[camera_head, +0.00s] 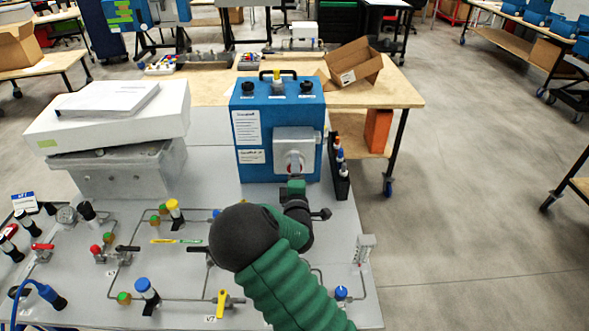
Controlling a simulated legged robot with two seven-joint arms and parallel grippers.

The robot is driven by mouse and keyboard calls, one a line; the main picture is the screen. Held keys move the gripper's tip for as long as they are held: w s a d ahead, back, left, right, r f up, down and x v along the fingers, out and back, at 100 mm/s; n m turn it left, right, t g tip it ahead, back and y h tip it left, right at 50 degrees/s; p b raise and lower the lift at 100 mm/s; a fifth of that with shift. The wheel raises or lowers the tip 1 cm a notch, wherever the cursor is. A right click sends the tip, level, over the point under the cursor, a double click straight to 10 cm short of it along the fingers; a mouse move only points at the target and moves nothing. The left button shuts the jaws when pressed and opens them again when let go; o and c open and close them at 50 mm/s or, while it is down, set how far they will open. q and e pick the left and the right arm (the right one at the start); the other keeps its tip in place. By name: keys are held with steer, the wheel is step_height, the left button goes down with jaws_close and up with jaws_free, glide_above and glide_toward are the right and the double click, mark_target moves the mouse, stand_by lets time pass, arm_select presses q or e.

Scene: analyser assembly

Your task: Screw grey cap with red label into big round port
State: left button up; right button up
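The blue analyser box (252,120) stands upright on the grey panel. On its front is a light grey square housing (292,136) with a round part in its middle. A grey round piece with a small red patch (295,164) sits at this round part; it looks like the grey cap with the red label. I cannot tell whether it is seated in the big round port, which is covered. My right gripper (296,184) is directly in front of and just below the cap. Its fingers are too small and hidden to show whether they grip it. My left gripper is out of view.
A rack of bottles (340,170) stands close on the box's right. A grey case with a white box (110,128) is on the left. Pipes, valves and a gauge (67,215) cover the front panel. A wooden table (385,92) with an open carton (352,64) stands behind.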

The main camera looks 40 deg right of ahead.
steer(key=c, duration=1.2)
steer(key=shift+f+m, duration=0.1)
steer(key=shift+m, duration=0.2)
jaws_close()
steer(key=m+b, duration=1.6)
steer(key=m, duration=0.7)
steer(key=shift+m, duration=0.3)
steer(key=o, duration=1.4)
jaws_free()
steer(key=shift+w, duration=0.1)
